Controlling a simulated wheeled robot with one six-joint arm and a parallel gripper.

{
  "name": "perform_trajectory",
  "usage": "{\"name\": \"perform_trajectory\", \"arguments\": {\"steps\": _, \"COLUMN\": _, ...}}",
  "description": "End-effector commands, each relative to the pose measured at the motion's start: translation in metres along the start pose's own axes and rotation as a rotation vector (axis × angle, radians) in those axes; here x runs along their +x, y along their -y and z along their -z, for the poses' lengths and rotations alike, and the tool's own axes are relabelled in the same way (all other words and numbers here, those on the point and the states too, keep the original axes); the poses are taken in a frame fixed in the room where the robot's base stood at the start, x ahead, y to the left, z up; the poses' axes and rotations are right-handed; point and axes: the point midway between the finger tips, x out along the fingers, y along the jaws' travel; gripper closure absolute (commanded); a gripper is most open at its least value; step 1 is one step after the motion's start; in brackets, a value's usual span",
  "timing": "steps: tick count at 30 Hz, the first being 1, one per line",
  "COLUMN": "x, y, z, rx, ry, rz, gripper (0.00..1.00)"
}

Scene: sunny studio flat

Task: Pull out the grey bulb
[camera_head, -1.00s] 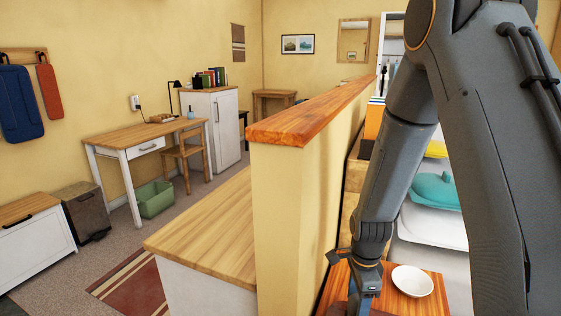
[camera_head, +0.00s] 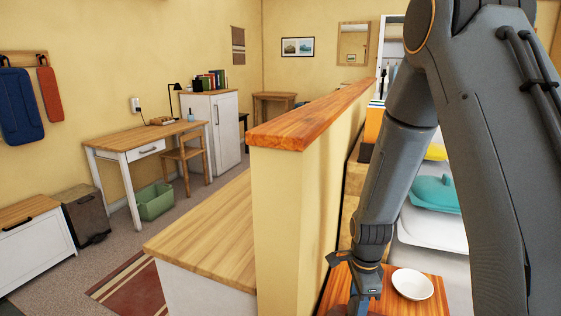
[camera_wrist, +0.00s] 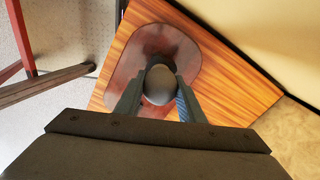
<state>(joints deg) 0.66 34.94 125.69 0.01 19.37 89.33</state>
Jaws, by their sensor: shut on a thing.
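The grey bulb (camera_wrist: 159,86) is a smooth, rounded, dark grey thing in the middle of the wrist view. My gripper (camera_wrist: 158,79) is shut on it, with one finger on each side. A reddish-brown base with rounded corners (camera_wrist: 133,62) lies around and beneath it on the wooden tabletop (camera_wrist: 225,92). Whether the bulb is seated in the base or lifted off it I cannot tell. In the head view my gripper is at the bottom edge, largely cut off, and the bulb is hidden there.
A white bowl (camera_head: 412,284) stands on the wooden top just right of my arm. A yellow half wall with a wooden cap (camera_head: 275,138) rises close to the left. A teal lidded dish (camera_head: 437,193) lies behind the bowl.

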Motion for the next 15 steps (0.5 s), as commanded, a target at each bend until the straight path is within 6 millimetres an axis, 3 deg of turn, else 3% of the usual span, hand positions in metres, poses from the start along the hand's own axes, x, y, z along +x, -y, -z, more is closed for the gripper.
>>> {"name": "perform_trajectory", "arguments": {"steps": 15, "x": -0.025, "y": 0.000, "z": 0.000, "rx": 0.000, "ry": 0.000, "rz": 0.000, "gripper": 0.86}}
